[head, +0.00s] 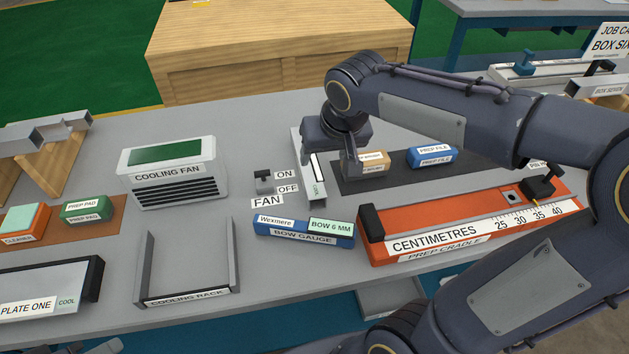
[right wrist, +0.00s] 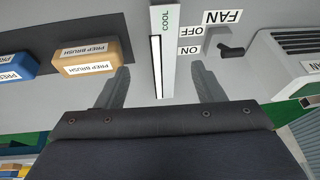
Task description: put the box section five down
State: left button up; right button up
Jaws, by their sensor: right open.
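A pale grey bar (head: 315,188) with a COOL tag lies on the grey table, just right of the fan switch. No name can be read on it, so I cannot tell if it is box section five. My right gripper (head: 334,172) is at the bar, its body hiding part of it. In the right wrist view, the bar (right wrist: 162,35) runs between the two spread fingers of the gripper (right wrist: 160,70), with a gap on each side. The right gripper is open.
The orange prep cradle (head: 375,250) is at right, the blue bow gauge (head: 300,230) in front. A cooling rack (head: 145,265), cooling fan (head: 175,170) and fan switch (head: 264,184) stand left.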

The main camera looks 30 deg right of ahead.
jog(key=h+b, duration=0.1)
jog(key=b, duration=0.1)
send_over(308, 167)
jog(key=f, duration=0.3)
jog(key=shift+s+f, duration=0.3)
jog(key=shift+w+f, duration=0.2)
jog(key=shift+w, duration=0.05)
jog(key=x, duration=0.7)
jog(key=shift+w+d+b, duration=0.1)
jog(key=shift+d+b, duration=0.05)
jog(key=shift+b, duration=0.2)
pick_arm(q)
jog(key=f, duration=0.4)
jog(key=shift+s+d, duration=0.1)
jog(key=shift+d, duration=0.2)
pick_arm(e)
jog(key=c, duration=1.2)
grip_shut()
jog(key=shift+r, duration=0.15)
